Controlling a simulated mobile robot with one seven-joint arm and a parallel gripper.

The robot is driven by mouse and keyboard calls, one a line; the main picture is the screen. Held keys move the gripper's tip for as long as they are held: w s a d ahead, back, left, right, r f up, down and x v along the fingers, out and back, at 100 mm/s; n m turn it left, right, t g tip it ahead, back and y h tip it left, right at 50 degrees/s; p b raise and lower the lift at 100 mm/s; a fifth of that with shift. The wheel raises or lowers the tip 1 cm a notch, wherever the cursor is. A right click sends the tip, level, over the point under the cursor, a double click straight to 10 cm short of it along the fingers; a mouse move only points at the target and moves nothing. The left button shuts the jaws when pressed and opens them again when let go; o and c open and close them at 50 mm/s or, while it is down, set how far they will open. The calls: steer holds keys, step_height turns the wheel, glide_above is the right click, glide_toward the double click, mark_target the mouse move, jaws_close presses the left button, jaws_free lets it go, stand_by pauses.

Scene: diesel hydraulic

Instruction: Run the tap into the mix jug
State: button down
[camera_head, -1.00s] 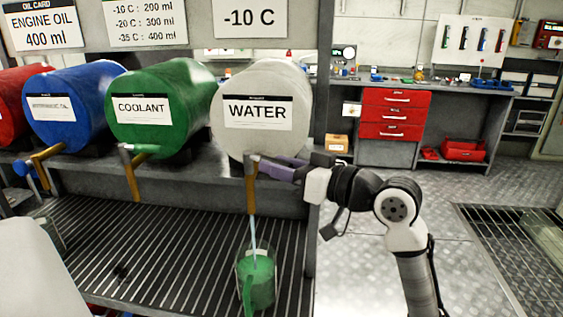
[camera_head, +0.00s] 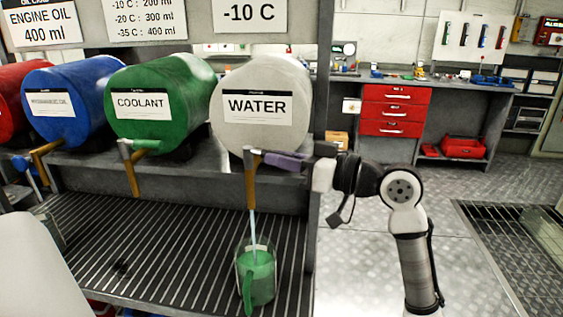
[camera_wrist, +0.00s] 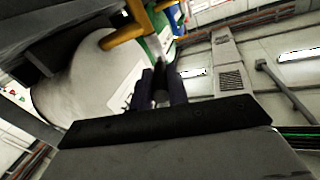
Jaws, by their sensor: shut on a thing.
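The white water drum (camera_head: 262,75), marked WATER, lies on the rack with a brown tap spout (camera_head: 251,190) hanging from its front. A thin stream of water (camera_head: 254,228) runs from the spout into the green mix jug (camera_head: 262,290). The jug stands upright on the slatted grille below, its handle towards me. The jug looks partly filled, but I cannot read its level. My gripper (camera_head: 268,158) is shut on the water tap's lever (camera_head: 249,155), reaching in from the right. In the wrist view its dark fingers (camera_wrist: 163,85) show beside the drum (camera_wrist: 85,85); the held part is mostly hidden.
The green coolant drum (camera_head: 160,105) with its own tap stands to the left, then the blue drum (camera_head: 68,102) and a red one. The slatted grille (camera_head: 180,250) left of the jug is mostly clear. A rack post (camera_head: 318,140) stands close to my arm.

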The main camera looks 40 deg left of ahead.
steer(key=shift+w+a+n+g+h, duration=0.15)
steer(key=shift+w+n+g+h, duration=0.25)
steer(key=shift+n+g, duration=0.4)
steer(key=shift+w+a+n+g+h, duration=0.15)
steer(key=shift+w+n+g+h, duration=0.3)
steer(key=shift+g, duration=0.6)
steer(key=shift+w+a+n+g+h, duration=0.15)
steer(key=shift+w+n+g+h, duration=0.2)
steer(key=shift+n+g, duration=0.45)
steer(key=c, duration=1.4)
jaws_free()
steer(key=shift+o, duration=0.2)
steer(key=b+v, duration=0.3)
steer(key=v, duration=1)
steer(key=shift+w+d, duration=0.3)
